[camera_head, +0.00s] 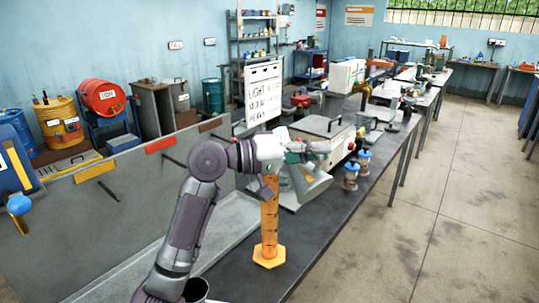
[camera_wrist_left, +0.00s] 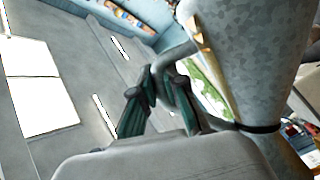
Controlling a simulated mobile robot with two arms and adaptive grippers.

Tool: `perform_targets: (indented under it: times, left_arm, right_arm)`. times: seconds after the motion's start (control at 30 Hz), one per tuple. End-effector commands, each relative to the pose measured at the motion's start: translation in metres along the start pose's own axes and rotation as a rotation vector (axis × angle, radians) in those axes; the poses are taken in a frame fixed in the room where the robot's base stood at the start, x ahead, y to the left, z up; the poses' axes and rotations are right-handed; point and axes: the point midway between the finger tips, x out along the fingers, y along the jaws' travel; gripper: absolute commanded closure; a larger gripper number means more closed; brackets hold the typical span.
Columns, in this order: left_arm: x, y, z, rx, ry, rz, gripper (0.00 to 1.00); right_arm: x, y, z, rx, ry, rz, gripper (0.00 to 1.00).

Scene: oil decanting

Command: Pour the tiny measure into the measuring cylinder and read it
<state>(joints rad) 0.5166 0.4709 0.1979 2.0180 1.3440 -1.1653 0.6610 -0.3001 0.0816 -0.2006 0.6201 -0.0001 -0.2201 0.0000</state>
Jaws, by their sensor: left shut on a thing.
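The measuring cylinder (camera_head: 269,228) is a tall orange tube on a hexagonal foot. It stands upright on the dark bench top in the head view. The measure (camera_head: 312,187) is a grey galvanised metal vessel, and its tapered body (camera_wrist_left: 250,65) fills the right of the left wrist view. My left gripper (camera_head: 298,152) is above and slightly right of the cylinder. Its fingers (camera_wrist_left: 163,100) are shut on the measure's handle. The measure looks tilted, close to the cylinder's top. I cannot see its contents or any liquid level in the cylinder. My right gripper is not in view.
A white board with writing (camera_head: 263,93) stands behind the cylinder. A grey lidded box (camera_head: 322,127) and small blue-topped jars (camera_head: 350,176) sit farther along the bench. The floor right of the bench is clear.

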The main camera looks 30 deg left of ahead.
Motion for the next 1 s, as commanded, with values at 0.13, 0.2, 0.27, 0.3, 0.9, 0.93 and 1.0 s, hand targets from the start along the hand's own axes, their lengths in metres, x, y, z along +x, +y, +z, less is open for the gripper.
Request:
perform_targets:
  times: [0.13,0.2,0.27,0.3,0.9,0.93,1.0]
  left_arm:
    - [-0.0004,0.0017,-0.0011,-0.002,0.003,0.004,1.0]
    - [-0.0004,0.002,-0.0014,-0.005,0.003,0.005,1.0]
    - [-0.0005,0.0023,-0.0016,-0.007,0.003,0.006,1.0]
    - [-0.0005,0.0024,-0.0018,-0.008,0.004,0.007,1.0]
    - [-0.0011,0.0042,-0.004,-0.024,0.007,0.013,1.0]
    - [-0.0011,0.0043,-0.0042,-0.025,0.007,0.014,1.0]
    - [-0.0012,0.0045,-0.0045,-0.027,0.008,0.015,1.0]
  right_arm:
    - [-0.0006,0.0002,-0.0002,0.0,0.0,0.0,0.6]
    - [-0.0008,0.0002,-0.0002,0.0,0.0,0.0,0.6]
    - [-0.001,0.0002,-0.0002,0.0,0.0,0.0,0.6]
    - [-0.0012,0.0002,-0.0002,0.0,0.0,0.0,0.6]
    - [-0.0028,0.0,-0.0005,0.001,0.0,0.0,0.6]
    - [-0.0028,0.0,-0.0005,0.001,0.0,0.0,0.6]
    - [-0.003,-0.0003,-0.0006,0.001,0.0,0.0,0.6]
